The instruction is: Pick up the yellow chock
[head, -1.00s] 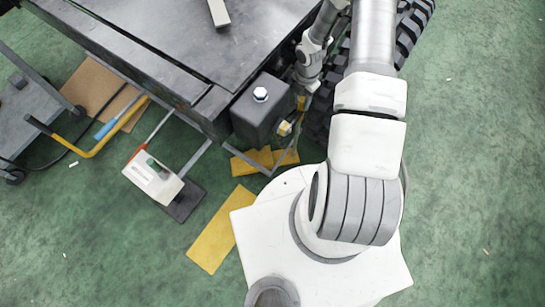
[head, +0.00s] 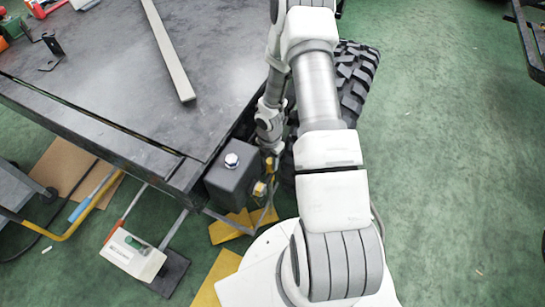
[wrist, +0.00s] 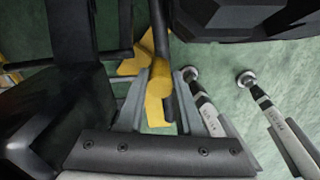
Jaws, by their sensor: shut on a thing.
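The yellow chock (wrist: 159,108) is between the two grey fingers of my gripper (wrist: 157,104) in the wrist view. The fingers are shut on it. A dark bar comes down from above and overlaps its upper part in that view. In the head view my gripper (head: 270,160) is beside the dark chassis box, and small yellow parts show there. The arm and chassis partly hide the grip, and I cannot tell there whether the chock is clear of its surroundings.
The chassis table (head: 130,85) with a dark box (head: 232,178) stands to the left, and a black tyre (head: 353,80) to the right. Yellow pieces (head: 228,230) lie on the floor below. A white device (head: 132,255) stands at lower left.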

